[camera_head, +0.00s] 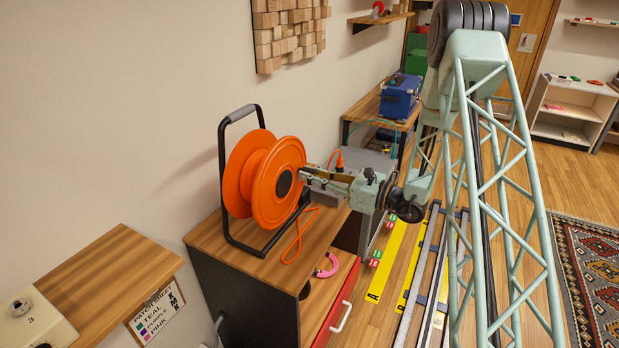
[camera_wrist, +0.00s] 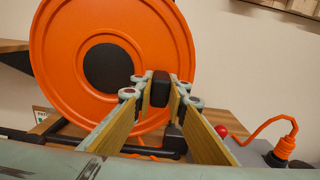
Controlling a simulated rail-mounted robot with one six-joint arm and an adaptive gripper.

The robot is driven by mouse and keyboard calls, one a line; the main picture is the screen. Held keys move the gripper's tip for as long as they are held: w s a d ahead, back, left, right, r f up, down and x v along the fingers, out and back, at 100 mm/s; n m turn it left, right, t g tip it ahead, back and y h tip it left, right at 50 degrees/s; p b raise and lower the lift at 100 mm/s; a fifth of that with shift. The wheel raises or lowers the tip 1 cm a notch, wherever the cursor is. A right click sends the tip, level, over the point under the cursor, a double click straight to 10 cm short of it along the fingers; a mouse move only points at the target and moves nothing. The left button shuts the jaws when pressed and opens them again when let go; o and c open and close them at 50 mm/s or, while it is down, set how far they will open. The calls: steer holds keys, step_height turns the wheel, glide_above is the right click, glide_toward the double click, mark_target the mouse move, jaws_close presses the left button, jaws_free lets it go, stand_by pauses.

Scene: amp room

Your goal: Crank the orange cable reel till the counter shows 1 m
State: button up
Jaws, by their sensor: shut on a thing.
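The orange cable reel (camera_head: 266,198) stands upright in its black frame on the wooden cabinet top. It also fills the left of the wrist view (camera_wrist: 62,70). My gripper (camera_head: 306,174) reaches it from the right. In the wrist view its fingers are shut on the black crank handle (camera_wrist: 160,88), near the right rim of the reel's face and slightly below the dark hub (camera_wrist: 108,68). The handle is hidden by the fingers in the head view. I cannot make out a counter reading in either view.
An orange cable (camera_head: 300,237) trails on the cabinet top (camera_head: 262,265). An orange plug (camera_wrist: 284,148) and a red knob (camera_wrist: 221,130) sit right of the gripper. A pink ring (camera_head: 327,265) lies below. A wooden shelf (camera_head: 110,268) is at left.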

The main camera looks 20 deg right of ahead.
stand_by(0.3)
steer(key=shift+s+a+r+p, duration=0.15)
steer(key=shift+r+p, duration=0.2)
steer(key=shift+r, duration=0.45)
steer(key=shift+s+a+r+p, duration=0.15)
steer(key=shift+r+p, duration=0.2)
steer(key=shift+r, duration=0.6)
steer(key=shift+s+a+r+p, duration=0.25)
steer(key=shift+s+a+r, duration=0.1)
steer(key=shift+r, duration=0.3)
steer(key=shift+s+a+r+p, duration=0.25)
steer(key=shift+s+a+r, duration=0.1)
steer(key=shift+r, duration=0.3)
steer(key=shift+s+a+r, duration=0.9)
steer(key=shift+s+a, duration=0.05)
steer(key=shift+s, duration=0.15)
